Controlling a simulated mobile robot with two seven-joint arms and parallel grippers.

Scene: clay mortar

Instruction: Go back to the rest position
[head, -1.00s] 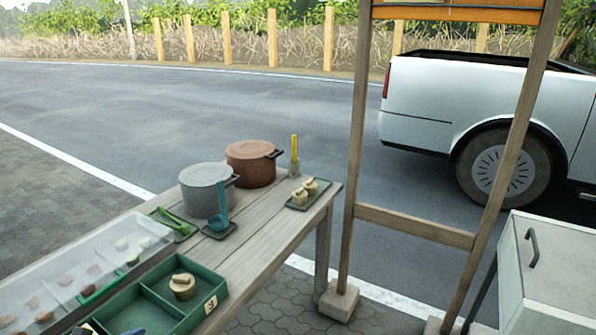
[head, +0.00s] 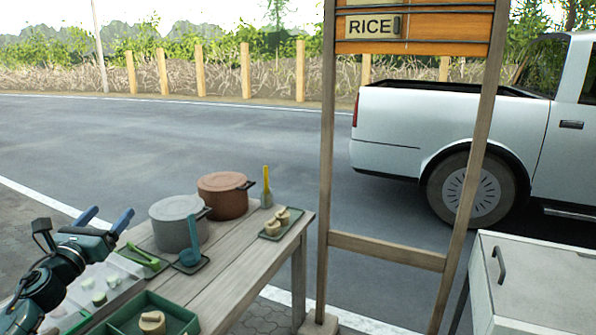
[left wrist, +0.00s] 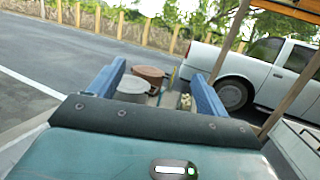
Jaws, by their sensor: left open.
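My left gripper (head: 105,217) is in the lower left of the head view, raised in front of the table's left end. Its two blue fingers are apart with nothing between them. In the left wrist view the open fingers (left wrist: 157,85) frame the far pots from a distance. My left arm hides part of the clear-lidded tray (head: 120,270). My right gripper is in neither view.
The wooden table (head: 235,270) bears a grey pot (head: 178,232), a brown pot (head: 222,203), a green tray (head: 185,320) and a small tray with buns (head: 283,222). A wooden post frame (head: 327,180) and a white cabinet (head: 535,280) stand to the right.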

